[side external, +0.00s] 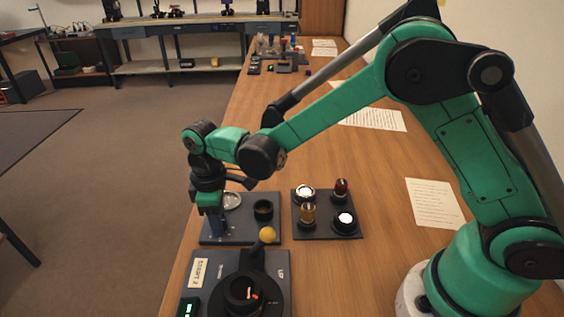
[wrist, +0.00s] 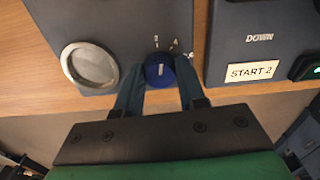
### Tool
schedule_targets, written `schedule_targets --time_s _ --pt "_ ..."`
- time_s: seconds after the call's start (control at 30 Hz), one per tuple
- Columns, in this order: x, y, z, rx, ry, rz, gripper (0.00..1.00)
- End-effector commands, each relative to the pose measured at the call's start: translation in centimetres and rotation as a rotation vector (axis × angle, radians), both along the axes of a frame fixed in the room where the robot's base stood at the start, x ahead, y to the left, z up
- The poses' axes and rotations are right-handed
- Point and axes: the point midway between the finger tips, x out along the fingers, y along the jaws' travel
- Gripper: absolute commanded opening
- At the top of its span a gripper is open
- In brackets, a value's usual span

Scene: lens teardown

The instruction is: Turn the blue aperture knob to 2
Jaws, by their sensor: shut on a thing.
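The blue aperture knob (wrist: 159,72) shows in the wrist view on a dark panel (wrist: 110,22), with a pale pointer line on its top and small white marks around it. The line points roughly up in the picture; I cannot read the marks for certain. My gripper (wrist: 160,82) is shut on the knob, with one finger at each side. In the side external view my gripper (side external: 216,226) reaches down onto the left part of the panel (side external: 243,233), and it mostly hides the knob there.
A silver ring (wrist: 90,66) lies left of the knob, and a black ring (side external: 263,208) is on the same panel. A plate with several lamps or buttons (side external: 327,213) is to the right. A panel labelled START 2 (side external: 197,273) with a yellow-balled lever (side external: 267,235) stands nearer the camera.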

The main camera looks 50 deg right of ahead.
Motion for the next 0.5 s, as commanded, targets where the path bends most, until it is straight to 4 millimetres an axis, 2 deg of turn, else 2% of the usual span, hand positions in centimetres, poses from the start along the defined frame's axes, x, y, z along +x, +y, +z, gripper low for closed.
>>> schedule_targets --time_s 0.2,0.5 --pt "0.06 0.02 0.02 0.001 -0.002 0.128 0.0" --pt "0.06 0.02 0.02 0.001 -0.002 0.214 0.0"
